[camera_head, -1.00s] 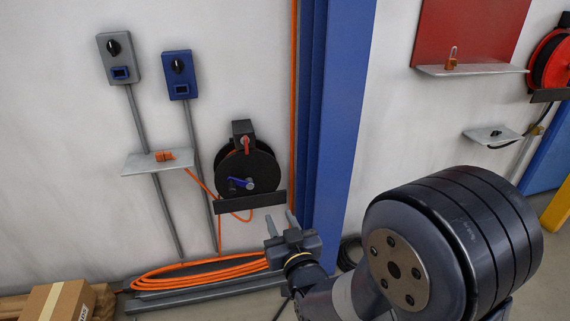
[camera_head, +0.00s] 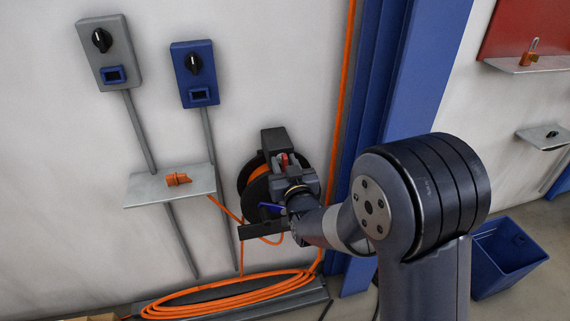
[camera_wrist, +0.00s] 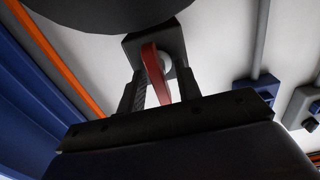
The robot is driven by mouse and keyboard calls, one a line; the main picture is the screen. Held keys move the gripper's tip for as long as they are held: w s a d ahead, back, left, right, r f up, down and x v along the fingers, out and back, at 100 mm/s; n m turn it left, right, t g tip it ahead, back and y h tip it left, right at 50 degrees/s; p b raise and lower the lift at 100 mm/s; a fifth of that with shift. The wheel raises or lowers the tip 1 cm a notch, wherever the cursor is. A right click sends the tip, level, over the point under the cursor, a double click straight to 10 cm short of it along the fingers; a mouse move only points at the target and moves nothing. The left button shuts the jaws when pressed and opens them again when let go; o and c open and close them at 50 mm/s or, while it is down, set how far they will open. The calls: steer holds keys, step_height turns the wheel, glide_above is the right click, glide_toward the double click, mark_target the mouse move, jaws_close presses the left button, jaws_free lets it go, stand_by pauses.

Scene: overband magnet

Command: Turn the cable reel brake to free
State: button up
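The cable reel (camera_head: 250,188) is a black drum with orange cable, mounted on the wall beside the blue column. A black block (camera_head: 273,139) sits at its top and carries a red lever (camera_head: 284,158), which also shows in the wrist view (camera_wrist: 154,70). A blue handle (camera_head: 269,207) at the reel's front is partly hidden by my arm. My gripper (camera_head: 287,163) is in front of the reel's upper right. In the wrist view my gripper (camera_wrist: 160,92) is open, with the red lever between its separated fingers. I cannot tell whether either finger touches it.
A grey switch box (camera_head: 108,52) and a blue switch box (camera_head: 194,72) hang left of the reel. A small shelf (camera_head: 150,190) holds an orange piece (camera_head: 178,179). Coiled orange cable (camera_head: 225,299) lies below. A blue bin (camera_head: 510,258) stands on the right.

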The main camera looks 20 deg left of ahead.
steer(key=shift+c, duration=0.4)
jaws_close()
steer(key=shift+f, duration=0.1)
steer(key=n+b, duration=0.2)
steer(key=b, duration=0.1)
steer(key=shift+a+f+n, duration=0.1)
steer(key=shift+f+n, duration=0.05)
steer(key=shift+n, duration=0.25)
steer(key=n+b, duration=0.2)
steer(key=n, duration=0.1)
steer(key=shift+s+n, duration=0.1)
steer(key=shift+n, duration=0.2)
steer(key=n+b, duration=0.2)
steer(key=n, duration=0.3)
steer(key=shift+a+b, duration=0.15)
steer(key=shift+b, duration=0.15)
steer(key=n+b, duration=0.1)
steer(key=n, duration=0.5)
steer(key=shift+f, duration=0.15)
steer(key=shift+s+n, duration=0.1)
steer(key=shift+n, duration=0.3)
